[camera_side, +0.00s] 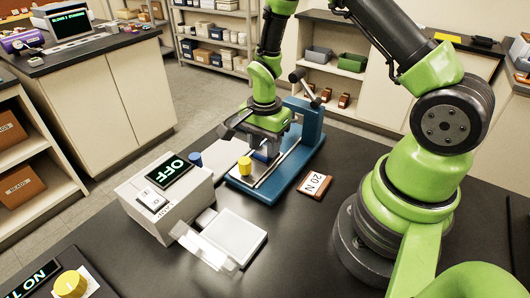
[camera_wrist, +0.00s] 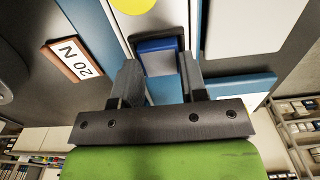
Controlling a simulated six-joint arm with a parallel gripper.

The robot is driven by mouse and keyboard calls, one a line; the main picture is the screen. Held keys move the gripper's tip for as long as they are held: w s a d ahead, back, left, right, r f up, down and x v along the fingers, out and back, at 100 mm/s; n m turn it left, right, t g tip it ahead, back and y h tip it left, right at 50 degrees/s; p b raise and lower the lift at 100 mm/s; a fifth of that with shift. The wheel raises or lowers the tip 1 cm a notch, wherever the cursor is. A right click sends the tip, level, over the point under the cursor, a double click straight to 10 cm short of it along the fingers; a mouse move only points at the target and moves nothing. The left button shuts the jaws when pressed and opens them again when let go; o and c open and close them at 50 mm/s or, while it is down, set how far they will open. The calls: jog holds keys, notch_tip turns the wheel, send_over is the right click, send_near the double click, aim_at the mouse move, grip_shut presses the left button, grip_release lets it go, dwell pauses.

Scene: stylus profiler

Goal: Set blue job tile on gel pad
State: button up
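The blue job tile (camera_wrist: 157,46) shows in the wrist view, at the tips of my two dark fingers. It spans nearly the whole gap between them, and I see no clear space on either side. I cannot tell whether the fingers press on it. My gripper (camera_wrist: 159,62) points down over the stage of the blue profiler. In the side view my gripper (camera_side: 263,143) hides most of the tile. A flat whitish pad in a case with a raised clear lid, likely the gel pad (camera_side: 236,236), lies on the bench in front of the profiler.
The blue profiler frame (camera_side: 302,163) stands close around my gripper. A yellow knob (camera_side: 245,166) stands by the stage and a small blue cylinder (camera_side: 195,159) lies left. A white box reading OFF (camera_side: 150,210) stands left of the pad. A "20 N" block (camera_side: 314,185) lies right.

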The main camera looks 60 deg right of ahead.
aim_at(264, 151)
jog(key=shift+r, duration=3)
jog(key=shift+c, duration=0.3)
jog(key=shift+r, duration=0.3)
notch_tip(264, 151, up, 4)
jog(key=a+r, duration=0.1)
jog(key=s+a+n, duration=0.3)
jog(key=a, duration=0.6)
jog(key=s+a+n, duration=0.3)
jog(key=a, duration=0.6)
notch_tip(264, 151, down, 7)
jog(key=shift+r, duration=0.1)
